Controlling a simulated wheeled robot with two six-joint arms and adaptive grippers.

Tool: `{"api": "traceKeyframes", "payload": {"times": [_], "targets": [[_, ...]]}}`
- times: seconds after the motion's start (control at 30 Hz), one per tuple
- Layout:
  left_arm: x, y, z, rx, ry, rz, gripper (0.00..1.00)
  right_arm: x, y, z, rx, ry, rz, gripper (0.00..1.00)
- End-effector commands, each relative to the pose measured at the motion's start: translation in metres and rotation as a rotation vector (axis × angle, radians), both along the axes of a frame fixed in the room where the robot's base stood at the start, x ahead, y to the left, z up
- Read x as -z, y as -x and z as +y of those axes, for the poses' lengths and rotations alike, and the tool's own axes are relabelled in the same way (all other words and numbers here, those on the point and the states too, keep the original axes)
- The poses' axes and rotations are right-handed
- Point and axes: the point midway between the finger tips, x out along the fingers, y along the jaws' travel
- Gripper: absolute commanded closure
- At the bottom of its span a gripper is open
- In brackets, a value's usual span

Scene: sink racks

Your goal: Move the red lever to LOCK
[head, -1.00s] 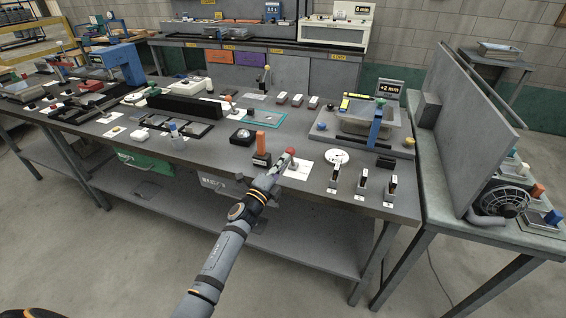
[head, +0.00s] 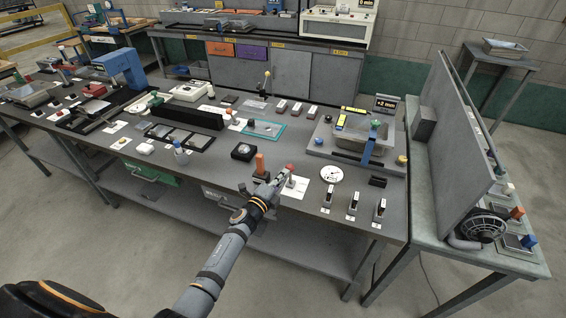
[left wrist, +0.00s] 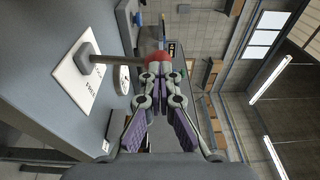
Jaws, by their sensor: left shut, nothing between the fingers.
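The red lever has a round red knob (head: 290,167) on a thin metal stem. It stands on a white card (head: 295,188) near the table's front edge. In the left wrist view, the red knob (left wrist: 156,55) is right at the fingertips, and the stem (left wrist: 118,59) runs left to a grey block on the card (left wrist: 78,77). My right gripper is out of view.
An orange-handled piece (head: 260,166) stands close left of my left gripper. A round white dial (head: 331,174) and several small switches (head: 353,203) are to the right. A black box (head: 243,152) sits behind on the left. A tall grey panel (head: 455,140) bounds the right side.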

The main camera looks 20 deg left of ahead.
Motion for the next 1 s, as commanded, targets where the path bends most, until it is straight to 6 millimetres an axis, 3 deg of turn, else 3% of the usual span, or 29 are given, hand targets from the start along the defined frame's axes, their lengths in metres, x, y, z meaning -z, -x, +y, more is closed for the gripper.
{"api": "traceKeyframes", "payload": {"times": [0.03, 0.07, 0.27, 0.5, 0.8, 1.0], "targets": [[-0.009, 0.002, 0.0, 0.0, 0.0, 0.015, 1.0, -0.017, -0.002, 0.0, 0.0, 0.0, -0.003, 0.42], [-0.007, 0.002, 0.0, 0.0, -0.001, 0.02, 1.0, -0.018, -0.004, 0.0, 0.0, 0.0, -0.005, 0.42], [-0.004, -0.005, -0.001, 0.0, -0.001, 0.026, 1.0, -0.017, -0.003, 0.0, 0.0, 0.0, -0.004, 0.42], [-0.013, -0.027, -0.001, 0.0, -0.002, 0.024, 1.0, -0.019, 0.007, 0.0, 0.0, 0.0, 0.012, 0.42], [-0.016, -0.05, -0.002, 0.0, -0.001, 0.025, 1.0, -0.015, 0.003, -0.002, 0.0, 0.002, 0.005, 0.42], [-0.016, -0.055, -0.002, 0.0, -0.002, 0.025, 1.0, -0.014, 0.003, -0.002, 0.0, 0.002, 0.004, 0.42]]}}
